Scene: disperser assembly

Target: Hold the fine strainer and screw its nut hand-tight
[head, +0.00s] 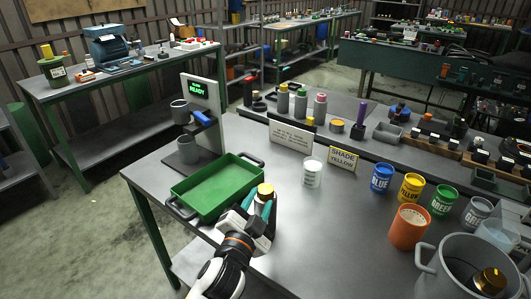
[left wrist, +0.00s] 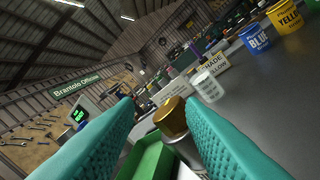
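A small upright part with a brass, nut-like top (head: 265,190) is beside the near right side of the green tray; I take it for the fine strainer with its nut. In the left wrist view the brass top (left wrist: 171,117) sits above a silvery body, partly hidden by a finger. My left gripper (head: 260,204) has its teal fingers on either side of this part. In the left wrist view they stand apart, the part is nearer the right-hand finger, and green shows in the gap by the other. Whether the nut is tight cannot be seen. My right gripper is out of view.
The green tray (head: 180,210) looks empty. A white tub (head: 312,172) and a shade sign (head: 343,158) stand behind. Blue (head: 381,178), yellow, green and grey cans line the right. An orange can (head: 408,229) and a grey pot (head: 428,284) stand near right. The middle table is clear.

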